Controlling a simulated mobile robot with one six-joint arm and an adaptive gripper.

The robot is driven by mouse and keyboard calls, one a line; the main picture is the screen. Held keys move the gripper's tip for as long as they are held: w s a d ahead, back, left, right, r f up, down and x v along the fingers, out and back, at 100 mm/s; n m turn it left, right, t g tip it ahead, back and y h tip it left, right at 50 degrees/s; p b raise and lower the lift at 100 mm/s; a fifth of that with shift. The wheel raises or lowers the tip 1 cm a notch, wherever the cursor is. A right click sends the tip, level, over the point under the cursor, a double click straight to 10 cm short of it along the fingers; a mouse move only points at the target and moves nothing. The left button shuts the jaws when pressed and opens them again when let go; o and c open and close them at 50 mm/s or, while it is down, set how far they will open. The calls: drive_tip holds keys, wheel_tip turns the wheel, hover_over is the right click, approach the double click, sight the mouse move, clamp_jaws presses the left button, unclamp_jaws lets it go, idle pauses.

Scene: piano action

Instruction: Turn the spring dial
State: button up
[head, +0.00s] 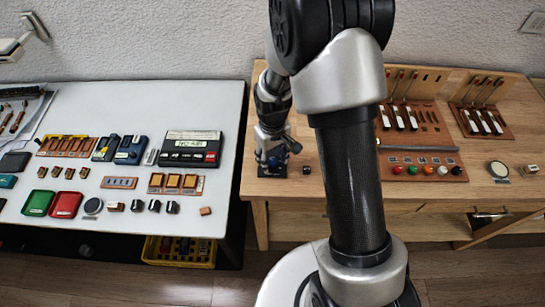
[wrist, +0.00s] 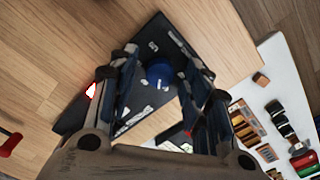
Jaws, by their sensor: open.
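The spring dial (wrist: 160,73) is a round blue knob with a small white mark. It sits on a dark panel (wrist: 168,40) with white labels, which lies on the wooden bench. My gripper (wrist: 162,60) is open, with one finger on each side of the dial in the wrist view. I cannot tell whether either finger touches it. In the head view my gripper (head: 271,160) points down at the left end of the wooden bench. There the arm and gripper hide most of the dial and panel.
The wooden bench (head: 300,215) carries a small dark block (head: 306,170) just right of the gripper. Racks of hammers and a row of coloured knobs (head: 428,170) stand farther right. A white table (head: 200,110) with many small parts is at left, across a gap.

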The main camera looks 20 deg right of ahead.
sight(273, 160)
wheel_tip(273, 160, up, 12)
idle(0.6)
idle(0.5)
